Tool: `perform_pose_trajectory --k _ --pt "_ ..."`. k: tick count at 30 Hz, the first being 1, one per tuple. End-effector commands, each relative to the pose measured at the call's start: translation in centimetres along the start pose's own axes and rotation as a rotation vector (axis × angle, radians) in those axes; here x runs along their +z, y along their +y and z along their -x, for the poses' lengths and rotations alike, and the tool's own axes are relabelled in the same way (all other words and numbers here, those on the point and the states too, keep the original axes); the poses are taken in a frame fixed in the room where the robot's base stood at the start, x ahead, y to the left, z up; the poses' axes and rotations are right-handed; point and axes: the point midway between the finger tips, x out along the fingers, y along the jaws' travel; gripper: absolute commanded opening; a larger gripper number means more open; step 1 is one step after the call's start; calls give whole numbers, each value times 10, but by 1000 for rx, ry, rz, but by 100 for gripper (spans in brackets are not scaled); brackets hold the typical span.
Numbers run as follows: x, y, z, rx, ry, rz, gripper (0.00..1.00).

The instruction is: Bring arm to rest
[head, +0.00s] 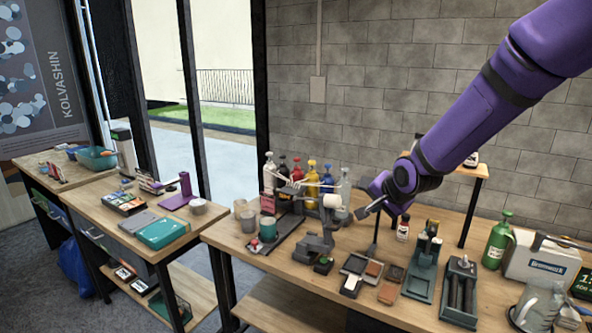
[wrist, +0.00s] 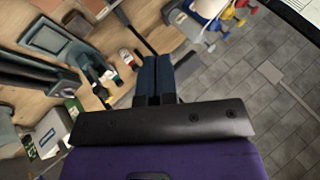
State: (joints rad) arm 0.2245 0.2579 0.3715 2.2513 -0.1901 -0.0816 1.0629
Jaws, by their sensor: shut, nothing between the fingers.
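My purple arm reaches in from the upper right of the head view and slopes down to the left over the workbench (head: 283,296). My gripper (head: 364,211) hangs in the air above the bench and points left, near the white roll on the grey stand (head: 322,226). I cannot tell from the head view how far apart they are. In the wrist view the two dark blue fingers (wrist: 154,76) lie side by side, shut, with nothing between them.
Several coloured bottles (head: 312,183) stand in a rack left of the gripper. Trays with tools and brushes (head: 458,292) cover the bench's right, near a green bottle (head: 498,240) and a box (head: 541,262). A small shelf (head: 470,171) stands behind. Side tables (head: 130,232) are left.

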Motion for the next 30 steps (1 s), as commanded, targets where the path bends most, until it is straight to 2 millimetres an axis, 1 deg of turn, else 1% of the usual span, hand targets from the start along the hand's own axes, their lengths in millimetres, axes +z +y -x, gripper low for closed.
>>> perform_pose_trajectory --k 1,8,12,14,15,21,26,30 --pt "-2 0 18 20 14 44 0" --pt "-2 11 94 128 37 235 0" --pt "2 20 140 184 38 336 0" --pt "5 26 159 206 34 374 0" --pt "7 29 172 220 30 400 0" --pt "24 51 234 271 -1 520 0" --pt "43 72 279 292 -41 609 0" --pt "62 92 314 294 -85 684 0"
